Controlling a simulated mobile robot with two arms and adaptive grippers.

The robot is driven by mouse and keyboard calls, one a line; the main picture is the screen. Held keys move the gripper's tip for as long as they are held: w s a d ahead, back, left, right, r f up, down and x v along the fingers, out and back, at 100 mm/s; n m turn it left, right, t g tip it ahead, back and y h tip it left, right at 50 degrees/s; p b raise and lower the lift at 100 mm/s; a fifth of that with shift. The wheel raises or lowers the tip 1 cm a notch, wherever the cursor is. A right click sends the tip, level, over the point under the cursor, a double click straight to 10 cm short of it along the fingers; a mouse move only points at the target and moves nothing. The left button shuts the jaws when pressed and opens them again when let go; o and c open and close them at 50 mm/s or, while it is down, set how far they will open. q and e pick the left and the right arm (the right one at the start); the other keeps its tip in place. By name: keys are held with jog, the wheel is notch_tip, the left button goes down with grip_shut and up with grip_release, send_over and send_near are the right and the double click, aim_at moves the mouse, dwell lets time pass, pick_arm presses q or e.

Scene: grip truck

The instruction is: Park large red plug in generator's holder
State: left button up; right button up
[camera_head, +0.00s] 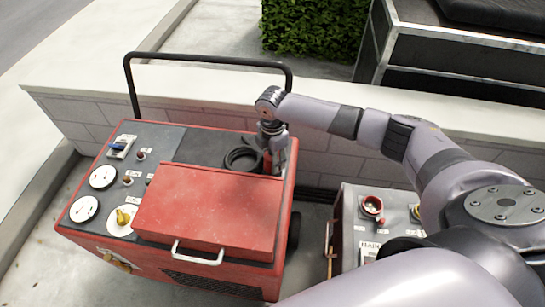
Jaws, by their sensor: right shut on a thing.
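The red generator (215,262) stands at the left of the head view, with a dark top panel and a raised red cover. My right gripper (273,152) reaches down over the generator's back right corner. It is shut on the large red plug (266,162), of which only a small red part shows beside the fingers. A round black ring (243,159) lies on the panel just left of the plug; I cannot tell whether it is the holder. The plug's lower end is hidden behind the red cover, so I cannot tell whether it touches anything. My left gripper is out of view.
A black tube handle (208,60) arches behind the generator. Gauges (103,177) and a yellow knob (123,216) sit on its left panel. A low wall (75,110) runs behind.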

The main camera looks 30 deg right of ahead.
jog(key=shift+f, duration=0.3)
jog(key=o, duration=1.5)
jog(key=o, duration=0.3)
jog(key=shift+r, duration=0.1)
jog(key=shift+r+p, duration=2.45)
jog(key=shift+p, duration=0.1)
